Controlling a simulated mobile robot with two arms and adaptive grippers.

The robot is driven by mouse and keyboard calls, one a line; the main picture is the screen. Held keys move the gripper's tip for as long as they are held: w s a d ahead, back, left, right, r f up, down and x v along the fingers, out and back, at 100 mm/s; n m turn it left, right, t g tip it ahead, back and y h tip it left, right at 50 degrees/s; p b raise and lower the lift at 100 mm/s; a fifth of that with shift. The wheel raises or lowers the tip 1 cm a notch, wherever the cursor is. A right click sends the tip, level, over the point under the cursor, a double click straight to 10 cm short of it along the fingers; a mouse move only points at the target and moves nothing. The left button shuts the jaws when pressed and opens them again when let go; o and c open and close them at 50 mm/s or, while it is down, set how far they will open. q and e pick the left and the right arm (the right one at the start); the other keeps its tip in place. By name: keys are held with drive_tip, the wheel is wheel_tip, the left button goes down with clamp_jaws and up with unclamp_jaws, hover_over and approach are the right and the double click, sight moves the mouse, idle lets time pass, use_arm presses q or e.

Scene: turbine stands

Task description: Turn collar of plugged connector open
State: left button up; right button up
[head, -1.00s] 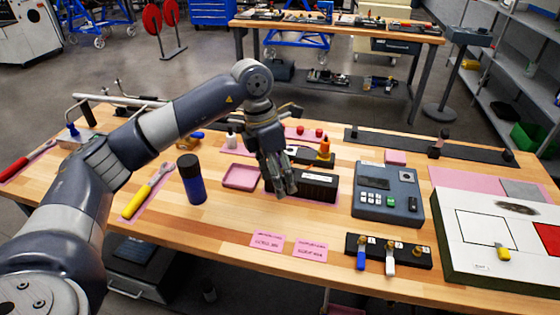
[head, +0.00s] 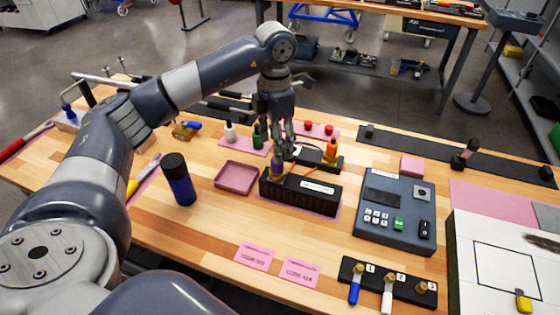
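My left gripper (head: 283,152) points down over the left end of a black box (head: 318,198) with a white label. A purple-blue connector (head: 277,167) with a brass-coloured ring stands upright on that end, just under the fingertips. I cannot tell whether the fingers touch it or how far apart they are. An orange cable runs from near it along the box. An orange connector (head: 331,150) stands on another black strip behind. My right gripper is not in view.
A pink tray (head: 236,190) and a dark blue bottle (head: 179,180) are to the left. A grey keypad device (head: 395,246) stands right. A black strip (head: 405,290) with blue and white handles lies in front. White and green bottles stand behind the tray.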

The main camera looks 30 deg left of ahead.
sight(276, 167)
use_arm(q)
drive_tip(key=f, duration=0.2)
drive_tip(key=s+f+p, duration=0.1)
drive_tip(key=f, duration=0.1)
drive_tip(key=shift+f, duration=0.25)
drive_tip(key=f, duration=0.1)
drive_tip(key=f+p, duration=0.1)
drive_tip(key=shift+w+f, duration=0.3)
drive_tip(key=shift+f, duration=0.8)
drive_tip(key=shift+c, duration=0.8)
drive_tip(key=c, duration=0.9)
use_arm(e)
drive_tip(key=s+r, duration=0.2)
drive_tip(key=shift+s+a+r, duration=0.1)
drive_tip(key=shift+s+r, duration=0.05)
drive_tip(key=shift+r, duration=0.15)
